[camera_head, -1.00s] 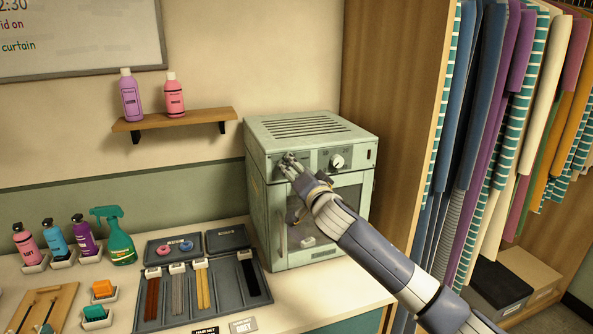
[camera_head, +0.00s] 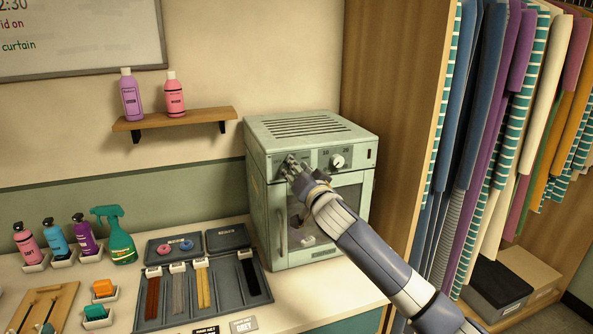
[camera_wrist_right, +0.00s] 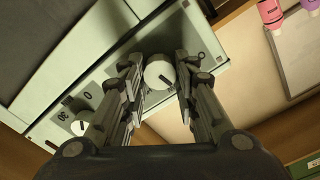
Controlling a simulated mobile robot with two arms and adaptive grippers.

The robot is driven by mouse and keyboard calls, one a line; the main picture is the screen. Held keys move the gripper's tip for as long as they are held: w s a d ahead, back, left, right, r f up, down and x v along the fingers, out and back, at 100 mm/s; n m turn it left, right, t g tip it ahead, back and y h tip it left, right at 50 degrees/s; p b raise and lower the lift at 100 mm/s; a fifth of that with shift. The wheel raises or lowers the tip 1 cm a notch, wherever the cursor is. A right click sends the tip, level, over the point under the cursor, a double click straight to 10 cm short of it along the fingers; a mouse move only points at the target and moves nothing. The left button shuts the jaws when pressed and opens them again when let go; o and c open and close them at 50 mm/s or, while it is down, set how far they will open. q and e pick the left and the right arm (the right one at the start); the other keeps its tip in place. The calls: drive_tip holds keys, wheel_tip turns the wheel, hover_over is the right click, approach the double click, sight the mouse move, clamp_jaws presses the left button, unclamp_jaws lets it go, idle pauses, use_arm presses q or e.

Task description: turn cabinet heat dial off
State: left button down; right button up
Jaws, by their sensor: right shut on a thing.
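A dark pointer mark shows on the dial's face. A second white dial (camera_head: 338,162) with numbers around it is to the right and free. My left gripper is out of view.
The cabinet door with its handle (camera_head: 283,228) is below the panel, behind my right arm. A grey tray (camera_head: 180,318) with sorted strips lies left of the cabinet. Bottles and a green spray bottle (camera_head: 120,242) stand further left. Hanging cloths (camera_head: 490,130) fill the rack at right.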

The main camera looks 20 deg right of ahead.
drive_tip(key=shift+f+n+p, duration=0.1)
drive_tip(key=shift+n+p, duration=1.25)
drive_tip(key=shift+n, duration=3.45)
drive_tip(key=shift+a, duration=0.1)
drive_tip(key=o, duration=1.1)
drive_tip(key=shift+c, duration=0.2)
drive_tip(key=s, duration=1.2)
drive_tip(key=shift+d, duration=0.25)
